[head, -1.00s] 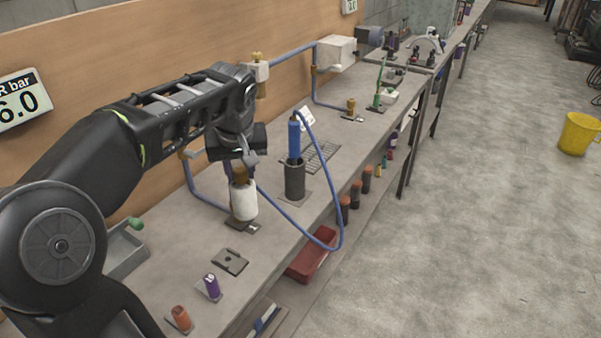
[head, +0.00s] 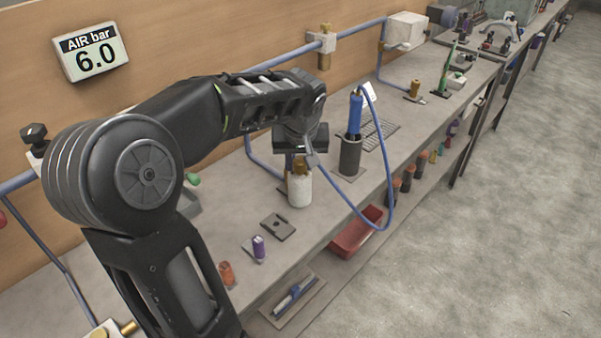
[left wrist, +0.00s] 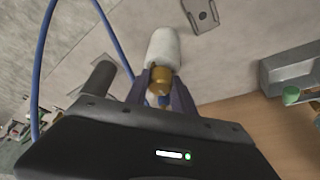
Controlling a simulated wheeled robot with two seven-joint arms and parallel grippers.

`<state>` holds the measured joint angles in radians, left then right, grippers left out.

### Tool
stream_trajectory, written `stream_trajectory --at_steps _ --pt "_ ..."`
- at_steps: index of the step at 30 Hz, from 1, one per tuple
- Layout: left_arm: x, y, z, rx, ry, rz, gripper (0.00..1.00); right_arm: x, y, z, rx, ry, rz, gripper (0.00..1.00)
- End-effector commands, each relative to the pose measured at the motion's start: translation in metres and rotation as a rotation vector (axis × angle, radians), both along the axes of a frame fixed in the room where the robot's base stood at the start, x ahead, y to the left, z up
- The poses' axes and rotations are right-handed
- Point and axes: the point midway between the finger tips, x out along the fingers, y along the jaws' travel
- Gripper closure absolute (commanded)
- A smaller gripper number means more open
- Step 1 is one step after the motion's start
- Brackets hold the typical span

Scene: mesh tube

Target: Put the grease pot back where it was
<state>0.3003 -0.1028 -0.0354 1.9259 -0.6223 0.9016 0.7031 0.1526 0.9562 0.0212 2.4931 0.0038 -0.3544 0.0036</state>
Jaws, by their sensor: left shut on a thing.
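My left gripper (head: 301,163) is shut on the brass neck of a white, round pot, which I take for the grease pot (head: 300,190). The pot hangs upright under the gripper at the bench; I cannot tell whether its base touches the top. In the left wrist view the white pot (left wrist: 163,47) points away between the two fingers (left wrist: 160,84), with its brass part (left wrist: 160,80) at the fingers. A dark flat plate with a hole (head: 278,227) lies bare on the bench, in front and left of the pot. My right gripper is not in view.
A blue-handled tool stands in a dark cup (head: 350,156) right of the pot, its blue hose (head: 391,195) looping over the bench edge. Purple (head: 258,247) and orange (head: 226,272) small items stand nearer.

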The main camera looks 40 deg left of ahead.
Motion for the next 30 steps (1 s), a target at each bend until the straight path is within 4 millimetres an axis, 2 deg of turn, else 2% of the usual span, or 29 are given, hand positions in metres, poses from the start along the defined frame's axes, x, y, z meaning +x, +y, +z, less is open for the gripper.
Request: stream_trajectory --at_steps 2,10,22,23,30 --pt "0.000 0.000 -0.003 0.000 0.000 -0.001 1.00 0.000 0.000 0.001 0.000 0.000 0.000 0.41" --pt "-0.001 0.000 -0.035 -0.001 0.002 -0.001 1.00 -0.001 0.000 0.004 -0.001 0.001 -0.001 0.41" --pt "0.000 0.000 -0.042 0.000 -0.001 0.000 1.00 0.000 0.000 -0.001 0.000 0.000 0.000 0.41" --pt "0.000 0.000 -0.041 -0.001 0.000 0.000 0.69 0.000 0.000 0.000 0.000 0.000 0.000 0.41" --pt "0.000 0.000 -0.040 -0.001 0.000 0.000 0.49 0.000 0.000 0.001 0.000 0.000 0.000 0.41"
